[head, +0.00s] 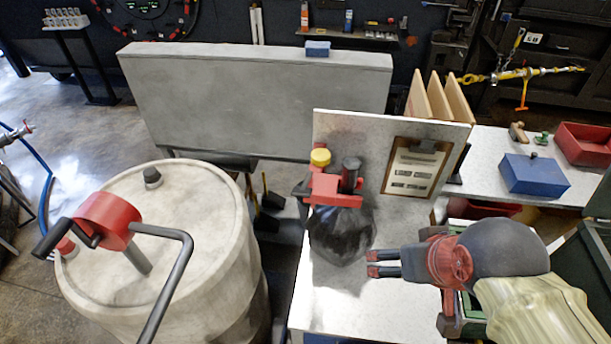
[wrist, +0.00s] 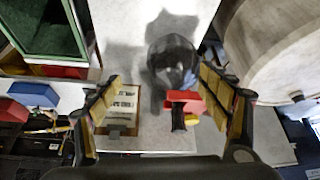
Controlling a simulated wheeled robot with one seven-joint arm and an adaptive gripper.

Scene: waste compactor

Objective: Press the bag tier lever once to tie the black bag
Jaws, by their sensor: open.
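The bag tier (head: 335,190) is a red device with a yellow knob (head: 320,157) and a black upright handle (head: 351,172); I cannot tell which is the lever. The black bag (head: 341,238) sits below it on the white table, its neck at the red part. My gripper (head: 372,264) is open and empty, just right of the bag in the head view. In the wrist view the bag (wrist: 172,62) and the red tier (wrist: 185,103) show between the spread fingers, apparently beyond them. The bag's far side is hidden.
A large pale drum (head: 200,225) with a red crank (head: 107,220) stands left of the table. An upright panel with a clipboard (head: 414,168) stands behind the tier. A blue box (head: 534,173) and a red tray (head: 583,143) lie farther right. Bare tabletop (head: 340,300) lies in front.

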